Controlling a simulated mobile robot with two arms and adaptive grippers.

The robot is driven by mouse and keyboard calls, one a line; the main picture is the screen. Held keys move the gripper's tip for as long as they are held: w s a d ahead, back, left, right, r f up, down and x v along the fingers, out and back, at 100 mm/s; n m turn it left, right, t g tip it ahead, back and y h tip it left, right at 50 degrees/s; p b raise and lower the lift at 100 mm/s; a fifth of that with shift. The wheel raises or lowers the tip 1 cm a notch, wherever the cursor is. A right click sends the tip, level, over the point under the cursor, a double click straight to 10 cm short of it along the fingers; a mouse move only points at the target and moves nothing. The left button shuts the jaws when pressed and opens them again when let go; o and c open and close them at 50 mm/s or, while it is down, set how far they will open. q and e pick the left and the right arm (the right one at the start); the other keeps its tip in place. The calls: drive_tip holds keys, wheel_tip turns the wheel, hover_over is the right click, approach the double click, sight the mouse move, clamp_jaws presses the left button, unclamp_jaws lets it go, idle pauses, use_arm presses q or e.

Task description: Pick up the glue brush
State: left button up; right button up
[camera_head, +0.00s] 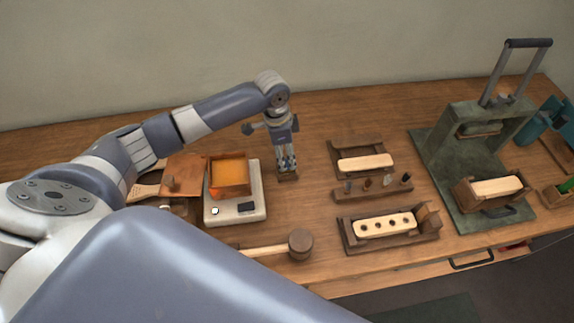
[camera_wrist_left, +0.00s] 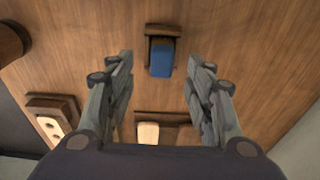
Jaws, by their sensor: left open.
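My left gripper (camera_head: 287,168) hangs down over the table, right of the orange glue pot (camera_head: 230,172). In the left wrist view my left gripper (camera_wrist_left: 160,90) has its two fingers apart with nothing between them. A blue block-like piece (camera_wrist_left: 162,60) stands in a small brown wooden holder (camera_wrist_left: 157,30), ahead of the fingertips and apart from them. In the head view the holder (camera_head: 288,178) shows just below the gripper, which hides the blue piece. I cannot tell whether the blue piece is part of the glue brush. My right gripper is out of view.
The pot sits on a pale hot plate (camera_head: 236,212). A mallet (camera_head: 300,245) lies in front. Wooden cradles with a plain block (camera_head: 365,163) and a holed block (camera_head: 385,225) stand to the right, beyond them a green press (camera_head: 465,150). The back middle is clear.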

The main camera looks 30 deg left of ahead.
sight(287, 162)
use_arm(q)
drive_tip(key=f, duration=0.2)
drive_tip(key=f+p, duration=0.1)
drive_tip(key=f, duration=0.1)
drive_tip(key=shift+w+d+f, duration=0.1)
drive_tip(key=shift+w+f, duration=0.1)
drive_tip(key=shift+f+p, duration=0.3)
drive_tip(key=shift+f, duration=0.15)
drive_tip(key=c, duration=1.1)
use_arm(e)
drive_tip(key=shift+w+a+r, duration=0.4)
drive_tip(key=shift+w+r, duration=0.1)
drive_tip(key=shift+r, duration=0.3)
